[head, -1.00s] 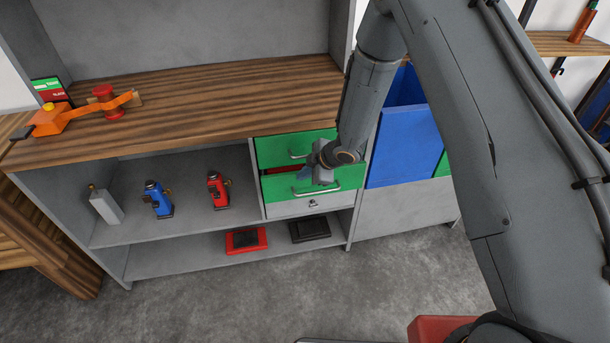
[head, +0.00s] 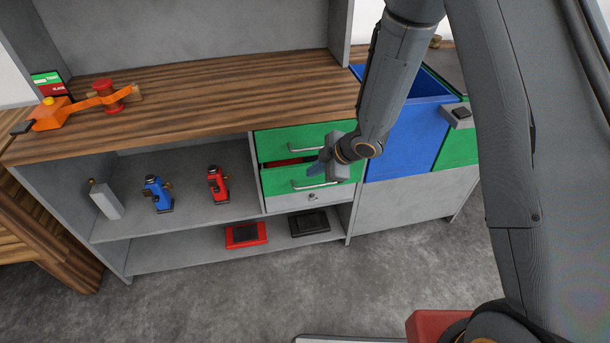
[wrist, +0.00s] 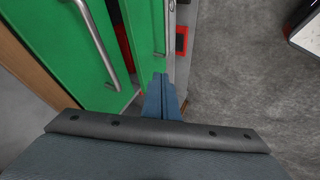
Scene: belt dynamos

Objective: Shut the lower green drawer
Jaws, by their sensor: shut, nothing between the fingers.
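The lower green drawer (head: 285,182) stands partly out below the upper green drawer (head: 290,140). A strip of red contents shows in the gap above its front. Its bar handle (head: 312,185) runs along the front. In the wrist view, the lower drawer's front (wrist: 142,30) is beside the upper drawer (wrist: 55,40), with the red contents (wrist: 123,45) between them. My gripper (head: 318,166) is in front of the lower drawer, near its right part. Its blue-grey fingers (wrist: 160,90) are shut and empty, close to the drawer front; I cannot tell whether they touch it.
A grey drawer (head: 314,199) with a lock sits below. The wooden worktop (head: 200,90) overhangs the drawers. A blue bin (head: 405,145) stands to the right. Open shelves on the left hold a blue tool (head: 157,194) and a red tool (head: 217,186).

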